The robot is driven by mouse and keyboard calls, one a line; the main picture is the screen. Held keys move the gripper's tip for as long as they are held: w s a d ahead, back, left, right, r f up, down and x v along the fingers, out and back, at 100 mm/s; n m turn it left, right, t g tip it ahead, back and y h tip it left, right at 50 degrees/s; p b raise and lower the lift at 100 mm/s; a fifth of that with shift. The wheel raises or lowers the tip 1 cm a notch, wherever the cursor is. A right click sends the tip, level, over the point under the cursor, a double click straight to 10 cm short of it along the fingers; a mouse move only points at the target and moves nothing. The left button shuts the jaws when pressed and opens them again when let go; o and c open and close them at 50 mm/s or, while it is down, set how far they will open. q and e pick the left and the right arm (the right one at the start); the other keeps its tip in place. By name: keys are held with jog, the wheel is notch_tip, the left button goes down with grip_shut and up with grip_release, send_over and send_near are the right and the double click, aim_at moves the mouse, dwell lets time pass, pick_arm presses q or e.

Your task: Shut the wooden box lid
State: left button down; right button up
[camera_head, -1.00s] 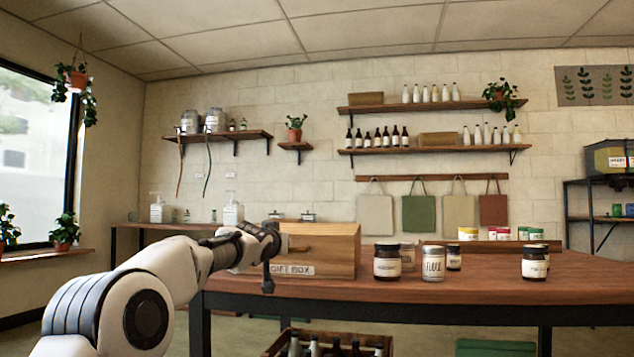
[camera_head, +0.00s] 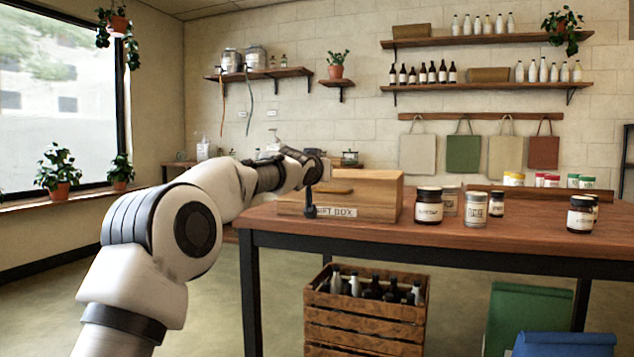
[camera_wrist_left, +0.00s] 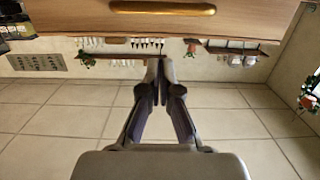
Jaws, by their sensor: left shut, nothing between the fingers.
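The wooden box (camera_head: 381,200), labelled gift box, stands on the left end of the wooden table. In the left wrist view a wood panel (camera_wrist_left: 80,22) with a brass-coloured handle (camera_wrist_left: 163,8) spans the top edge. I cannot tell how far the lid is open. My left gripper (camera_wrist_left: 157,68) is shut and empty, close to the panel, with a visible gap from the handle. My right gripper is not in view.
Jars (camera_head: 474,208) stand on the table (camera_head: 420,236) right of the box. A wooden crate of bottles (camera_head: 366,315) sits below the table's front edge. The table top between the jar groups is clear. Wall shelves (camera_head: 490,89) are behind.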

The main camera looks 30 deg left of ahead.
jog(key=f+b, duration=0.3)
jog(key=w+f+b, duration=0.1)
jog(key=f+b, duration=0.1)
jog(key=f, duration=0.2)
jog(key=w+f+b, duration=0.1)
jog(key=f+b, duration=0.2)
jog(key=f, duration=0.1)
jog(key=shift+b, duration=0.3)
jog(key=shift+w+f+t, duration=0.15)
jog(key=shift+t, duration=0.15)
pick_arm(q)
jog(key=s+d+f, duration=0.1)
jog(key=s+f, duration=0.4)
jog(key=s, duration=0.2)
jog(key=shift+s+d+f, duration=0.2)
jog(key=shift+d+f, duration=0.05)
jog(key=shift+d, duration=0.1)
